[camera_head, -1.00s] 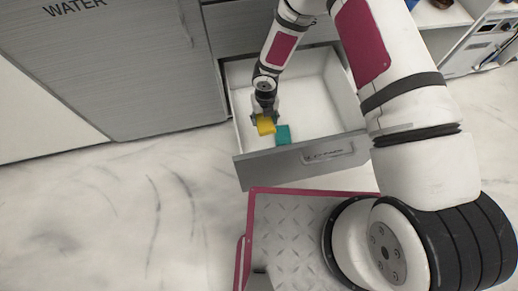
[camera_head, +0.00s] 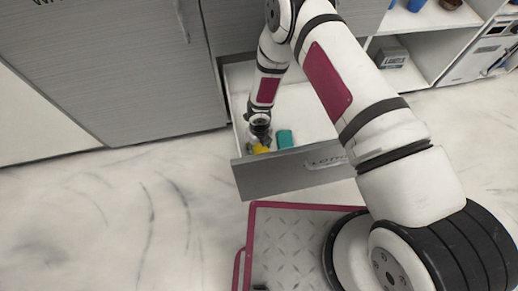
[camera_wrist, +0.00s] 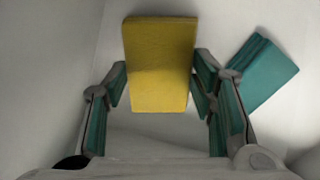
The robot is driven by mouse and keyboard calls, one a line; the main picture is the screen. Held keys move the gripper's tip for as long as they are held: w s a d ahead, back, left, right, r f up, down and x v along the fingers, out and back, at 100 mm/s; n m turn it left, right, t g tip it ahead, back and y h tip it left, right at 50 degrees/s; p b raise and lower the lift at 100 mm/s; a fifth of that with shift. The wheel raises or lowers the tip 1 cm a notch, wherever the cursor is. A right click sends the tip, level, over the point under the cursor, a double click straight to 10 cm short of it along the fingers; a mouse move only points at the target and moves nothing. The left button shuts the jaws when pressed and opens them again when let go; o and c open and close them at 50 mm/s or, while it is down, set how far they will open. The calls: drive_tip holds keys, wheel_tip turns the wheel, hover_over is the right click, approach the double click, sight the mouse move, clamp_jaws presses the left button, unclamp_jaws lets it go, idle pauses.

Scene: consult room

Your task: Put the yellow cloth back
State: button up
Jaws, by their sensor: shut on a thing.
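The yellow cloth (camera_wrist: 160,65) is a folded block between the fingers of my gripper (camera_wrist: 161,82) in the wrist view. In the head view the cloth (camera_head: 261,149) shows just under my gripper (camera_head: 259,133), low inside the open drawer (camera_head: 310,108) near its front panel, which partly hides it. My gripper is shut on the cloth. Whether the cloth touches the drawer floor is unclear. A teal folded cloth (camera_head: 285,139) lies in the drawer just right of it, and it also shows in the wrist view (camera_wrist: 258,72), tilted and apart from the yellow one.
The grey drawer front (camera_head: 285,174) and the drawer's left wall stand close to my gripper. The drawer's right part is empty. A tall grey cabinet (camera_head: 110,75) stands to the left, and open white shelves (camera_head: 415,70) to the right. The marble floor on the left is clear.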

sight(259, 147)
drive_tip(key=shift+f, duration=0.9)
drive_tip(key=shift+f+b, duration=0.2)
drive_tip(key=shift+b, duration=0.2)
drive_tip(key=o, duration=1)
wheel_tip(259, 147, up, 12)
drive_tip(key=p, duration=0.5)
drive_tip(key=shift+r, duration=0.2)
drive_tip(key=shift+d, duration=0.1)
